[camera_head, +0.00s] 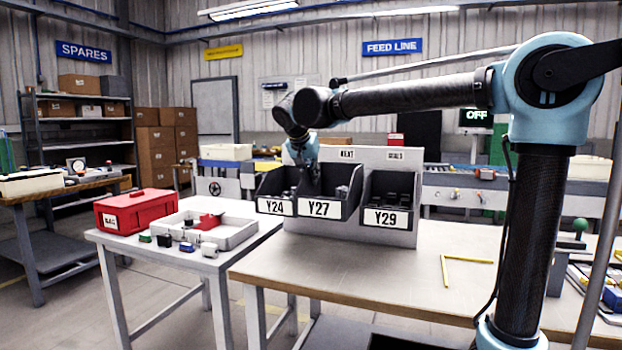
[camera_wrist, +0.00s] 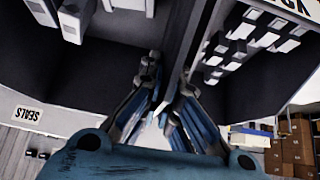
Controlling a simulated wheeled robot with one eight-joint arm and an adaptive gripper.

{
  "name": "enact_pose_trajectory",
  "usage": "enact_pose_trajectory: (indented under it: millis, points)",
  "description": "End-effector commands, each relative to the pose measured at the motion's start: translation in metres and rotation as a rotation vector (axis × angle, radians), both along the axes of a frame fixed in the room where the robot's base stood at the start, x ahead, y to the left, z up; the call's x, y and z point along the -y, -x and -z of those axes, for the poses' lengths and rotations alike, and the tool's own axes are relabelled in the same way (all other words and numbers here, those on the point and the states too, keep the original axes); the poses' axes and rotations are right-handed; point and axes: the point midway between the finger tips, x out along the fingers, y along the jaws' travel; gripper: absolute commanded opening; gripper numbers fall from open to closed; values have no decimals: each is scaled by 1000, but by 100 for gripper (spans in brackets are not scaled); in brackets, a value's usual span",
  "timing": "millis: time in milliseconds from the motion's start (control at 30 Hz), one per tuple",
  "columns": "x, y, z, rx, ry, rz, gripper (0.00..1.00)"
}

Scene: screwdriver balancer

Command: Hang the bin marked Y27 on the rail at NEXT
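The bin marked Y27 (camera_head: 319,209) is dark with a white front label and holds small grey parts. It stands between the bin marked Y24 (camera_head: 276,207) and the bin marked Y29 (camera_head: 387,218). Behind is a light panel with the labels NEXT (camera_head: 347,155) and SEALS (camera_head: 395,156); the rail itself is hidden. My gripper (camera_head: 311,184) reaches down at the left side of Y27. In the wrist view its fingers (camera_wrist: 168,115) are on either side of a dark bin wall (camera_wrist: 188,45). I cannot tell whether they touch or grip it.
A yellow angled strip (camera_head: 466,259) lies to the right. A lower table at left carries a red box (camera_head: 134,209), a grey tray (camera_head: 232,236) and several small parts. The bench front is mostly clear.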

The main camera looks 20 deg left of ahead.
Motion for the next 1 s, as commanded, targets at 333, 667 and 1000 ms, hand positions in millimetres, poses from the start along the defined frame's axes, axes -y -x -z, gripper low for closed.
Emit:
enact_pose_trajectory:
  millis: [333,667,1000]
  points:
    - [2,-22,1,0,0,1,0]
    - [3,-43,2,-1,1,1,0]
    - [3,-64,3,0,0,-1,0]
